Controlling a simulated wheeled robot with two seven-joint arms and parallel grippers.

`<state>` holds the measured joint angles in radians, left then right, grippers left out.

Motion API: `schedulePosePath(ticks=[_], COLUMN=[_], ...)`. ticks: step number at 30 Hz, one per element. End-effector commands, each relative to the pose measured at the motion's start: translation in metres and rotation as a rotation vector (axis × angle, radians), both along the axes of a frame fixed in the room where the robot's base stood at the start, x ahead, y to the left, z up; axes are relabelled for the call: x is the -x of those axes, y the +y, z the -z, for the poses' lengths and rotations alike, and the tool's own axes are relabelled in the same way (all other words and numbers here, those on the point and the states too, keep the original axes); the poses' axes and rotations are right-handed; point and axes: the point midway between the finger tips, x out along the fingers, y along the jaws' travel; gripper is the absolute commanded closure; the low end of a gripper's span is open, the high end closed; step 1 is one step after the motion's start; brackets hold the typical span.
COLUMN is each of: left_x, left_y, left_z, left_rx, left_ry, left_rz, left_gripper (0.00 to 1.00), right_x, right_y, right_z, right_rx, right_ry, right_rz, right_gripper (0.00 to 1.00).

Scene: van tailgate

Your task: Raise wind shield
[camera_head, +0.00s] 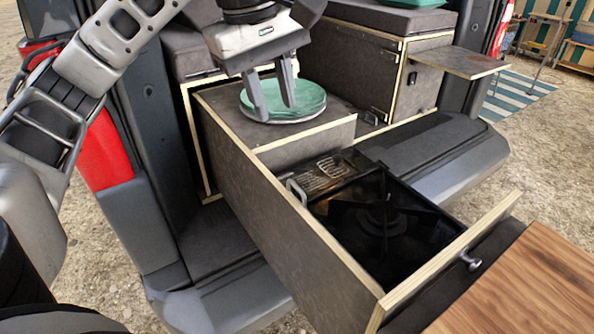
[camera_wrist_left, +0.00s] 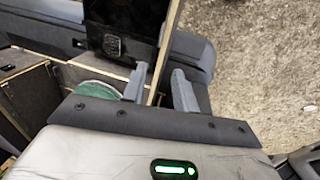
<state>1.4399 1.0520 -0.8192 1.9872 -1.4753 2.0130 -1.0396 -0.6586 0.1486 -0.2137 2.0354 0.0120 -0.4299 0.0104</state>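A black stove (camera_head: 385,232) sits in the pulled-out drawer (camera_head: 290,240). At its rear end lies a dark slotted metal panel (camera_head: 322,175) with a small light bracket (camera_head: 297,191) at its left edge. I cannot tell for sure which part is the wind shield; no panel stands upright around the burner. My left gripper (camera_head: 277,112) is open and empty, its fingers pointing down in front of the green plates, behind the stove. In the left wrist view the open fingers (camera_wrist_left: 160,92) show with the black stove (camera_wrist_left: 130,20) beyond them. My right gripper is in neither view.
Green plates (camera_head: 305,100) rest on the box top behind the stove. The drawer's front board (camera_head: 455,255) has a knob. A wooden top (camera_head: 530,285) lies at the lower right. The van's bumper step (camera_head: 440,160) runs beside the drawer.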

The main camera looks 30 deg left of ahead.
Motion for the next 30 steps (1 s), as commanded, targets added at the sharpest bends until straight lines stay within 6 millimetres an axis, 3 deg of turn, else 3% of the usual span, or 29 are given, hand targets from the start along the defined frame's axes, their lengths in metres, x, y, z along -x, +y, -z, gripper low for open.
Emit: schedulePosePath(ticks=[7,18,24,30], left_x=[-0.007,-0.021,-0.025,-0.027], left_y=[-0.005,-0.010,-0.012,-0.013], left_z=[0.050,0.122,0.144,0.150], left_rx=[0.002,0.004,0.004,0.005], left_ry=[0.009,0.008,0.005,0.003], left_rz=[0.003,0.002,0.003,0.004], left_gripper=[0.71,0.71,0.71,0.71], right_x=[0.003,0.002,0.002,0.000], right_y=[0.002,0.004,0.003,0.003], right_z=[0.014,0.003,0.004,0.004], right_rx=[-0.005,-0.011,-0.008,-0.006], right_ry=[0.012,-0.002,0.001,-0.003], right_rz=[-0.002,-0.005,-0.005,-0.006], right_gripper=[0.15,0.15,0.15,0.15])
